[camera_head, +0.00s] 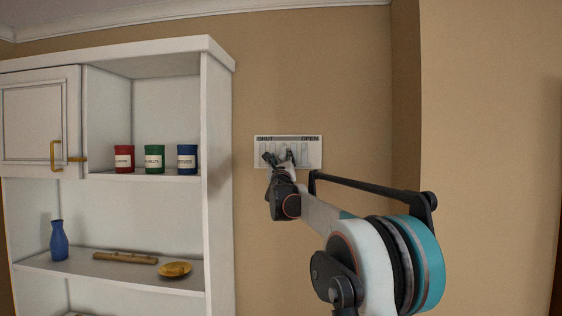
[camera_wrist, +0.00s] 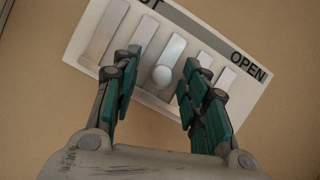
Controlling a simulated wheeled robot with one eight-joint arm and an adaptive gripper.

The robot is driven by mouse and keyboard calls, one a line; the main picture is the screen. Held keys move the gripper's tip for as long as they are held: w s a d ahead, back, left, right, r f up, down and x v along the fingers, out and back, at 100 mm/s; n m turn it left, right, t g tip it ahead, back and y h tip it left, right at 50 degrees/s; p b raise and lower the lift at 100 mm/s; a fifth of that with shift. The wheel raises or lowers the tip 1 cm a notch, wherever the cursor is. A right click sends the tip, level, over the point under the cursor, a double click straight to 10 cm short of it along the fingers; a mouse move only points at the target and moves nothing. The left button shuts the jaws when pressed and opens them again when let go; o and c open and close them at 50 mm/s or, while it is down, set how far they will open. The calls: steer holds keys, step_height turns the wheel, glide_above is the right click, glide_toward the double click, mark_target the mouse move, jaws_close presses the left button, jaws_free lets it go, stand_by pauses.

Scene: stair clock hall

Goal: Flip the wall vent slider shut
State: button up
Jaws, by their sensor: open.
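The wall vent (camera_head: 314,156) is a white plate with SHUT marked at its upper left and OPEN at its upper right, and a row of upright slots. My gripper (camera_head: 278,158) is in front of its left and middle part and hides some of it. In the wrist view the vent plate (camera_wrist: 88,38) looks tilted. A round white knob (camera_wrist: 162,76) sits near the middle of the plate. My gripper's teal fingers (camera_wrist: 156,92) are open, one on each side of the knob, with a visible gap to each. Contact with the plate cannot be told.
A white shelf unit (camera_head: 218,170) stands left of the vent, holding red (camera_head: 123,158), green (camera_head: 154,158) and blue (camera_head: 187,158) tins. Below are a blue vase (camera_head: 58,241), a wooden piece (camera_head: 125,257) and a yellow dish (camera_head: 174,269). A wall corner juts out at right.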

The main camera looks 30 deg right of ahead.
steer(key=shift+s+a+f, duration=0.1)
steer(key=shift+a, duration=0.15)
steer(key=v, duration=1.1)
steer(key=shift+s+f, duration=0.15)
steer(key=shift+f, duration=0.05)
steer(key=shift+a, duration=0.15)
steer(key=s+a+f+n+g+y+b, duration=0.1)
steer(key=s+a+f+n+y+b, duration=0.2)
steer(key=s+a+f+n+b, duration=0.6)
steer(key=s+a+f+n+g+y+b, duration=0.25)
steer(key=f+n+b, duration=0.2)
steer(key=f, duration=0.75)
steer(key=s+a+f+n+g+y+b, duration=0.1)
steer(key=s+a+f+n+y+b, duration=0.45)
steer(key=f, duration=0.55)
steer(key=s+a+f+n+g+b, duration=0.1)
steer(key=s+f+n+g+b, duration=0.1)
steer(key=s+f+n+b, duration=0.4)
steer(key=s+a+f+n+g+b, duration=0.2)
steer(key=s+f+n+b, duration=0.4)
steer(key=s+f, duration=0.8)
steer(key=s+a+f+n+g+h+b, duration=0.1)
steer(key=s+f+n+g+b, duration=0.3)
steer(key=f, duration=2)
steer(key=s+a+n+b, duration=0.1)
steer(key=s+n+b, duration=0.1)
steer(key=s+b, duration=0.2)
steer(key=shift+s+n, duration=0.3)
steer(key=shift+s, duration=0.8)
